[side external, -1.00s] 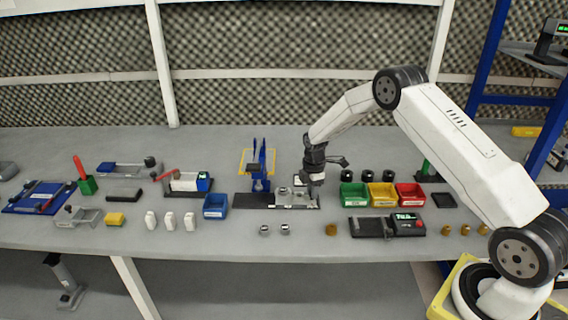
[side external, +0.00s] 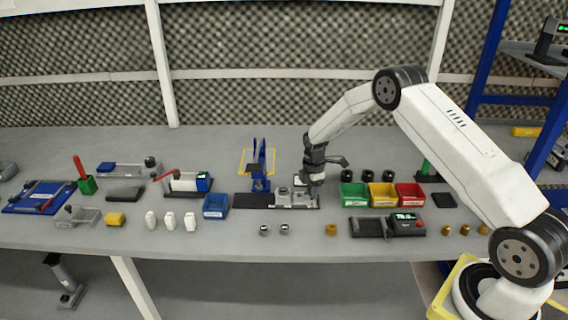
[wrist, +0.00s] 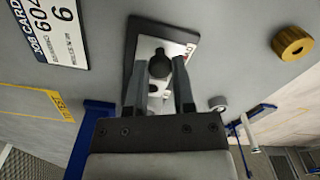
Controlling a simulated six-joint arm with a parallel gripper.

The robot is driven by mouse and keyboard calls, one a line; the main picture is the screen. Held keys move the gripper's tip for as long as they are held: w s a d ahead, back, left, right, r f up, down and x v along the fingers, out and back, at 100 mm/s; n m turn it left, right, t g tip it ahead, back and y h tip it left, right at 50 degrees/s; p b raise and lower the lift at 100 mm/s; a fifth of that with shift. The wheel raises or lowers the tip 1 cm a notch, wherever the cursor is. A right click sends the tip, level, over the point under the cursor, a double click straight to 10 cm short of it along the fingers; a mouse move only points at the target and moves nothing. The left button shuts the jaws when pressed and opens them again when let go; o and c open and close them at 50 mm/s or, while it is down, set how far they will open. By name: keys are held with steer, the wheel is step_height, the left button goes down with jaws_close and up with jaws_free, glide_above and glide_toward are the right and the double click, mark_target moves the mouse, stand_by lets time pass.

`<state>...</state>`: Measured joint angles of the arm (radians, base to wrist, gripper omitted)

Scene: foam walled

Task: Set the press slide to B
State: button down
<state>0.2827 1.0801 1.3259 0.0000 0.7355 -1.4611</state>
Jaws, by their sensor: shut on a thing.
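The blue press (side external: 260,168) stands on a dark base near the middle of the bench. Its pale metal slide plate (side external: 299,199) lies to the right of the press. My gripper (side external: 314,187) is down at the right part of this plate. In the wrist view, my gripper (wrist: 160,68) has its two fingers on either side of a round black knob (wrist: 159,66) and is shut on it. The knob stands on a pale plate (wrist: 178,47) with red lettering and a dark surround. The fingers hide part of the plate, and I cannot read the slide's position marks.
Green (side external: 354,196), yellow (side external: 382,196) and red (side external: 410,196) bins stand close to the right of my gripper. A blue bin (side external: 215,206) is left of the press. A brass ring (side external: 331,230) and two small metal pieces lie in front. A job card (wrist: 48,32) shows in the wrist view.

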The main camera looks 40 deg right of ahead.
mark_target(288, 189)
steer(key=shift+w, duration=0.1)
stand_by(0.3)
steer(key=w+a, duration=0.5)
steer(key=shift+a, duration=0.15)
steer(key=shift+c, duration=2.2)
jaws_free()
steer(key=shift+r, duration=0.1)
steer(key=shift+r, duration=3.8)
